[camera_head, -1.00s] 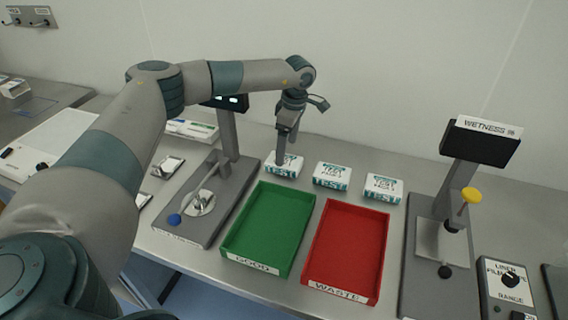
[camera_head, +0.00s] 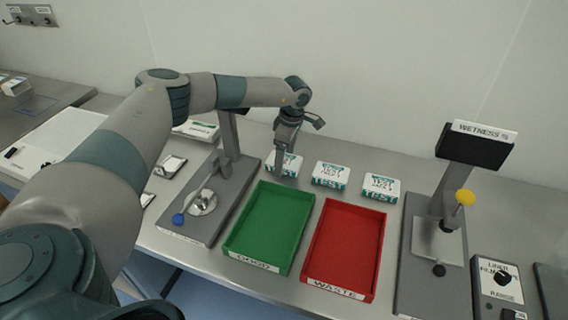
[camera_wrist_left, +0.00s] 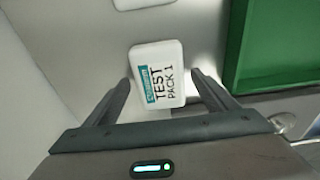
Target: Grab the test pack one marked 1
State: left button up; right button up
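Test pack 1 (camera_wrist_left: 157,75) is a white box with a teal label reading "TEST PACK 1" in the left wrist view. In the head view it is the leftmost test pack (camera_head: 271,163), partly hidden behind my left gripper (camera_head: 284,171). The left gripper is open, also in the left wrist view (camera_wrist_left: 161,80), with one finger on each side of the pack's lower part. I cannot tell whether the fingers touch it. My right gripper is not in view.
Two more test packs (camera_head: 330,175) (camera_head: 380,187) stand to the right. The green GOOD tray (camera_head: 268,228) and red WASTE tray (camera_head: 345,247) lie in front. A grey device (camera_head: 203,222) stands left, and the WETNESS device (camera_head: 436,240) right.

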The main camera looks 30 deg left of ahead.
aim_at(286, 159)
pick_arm(q)
jog(key=c, duration=1)
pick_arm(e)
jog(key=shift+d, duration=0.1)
pick_arm(q)
jog(key=shift+c, duration=0.2)
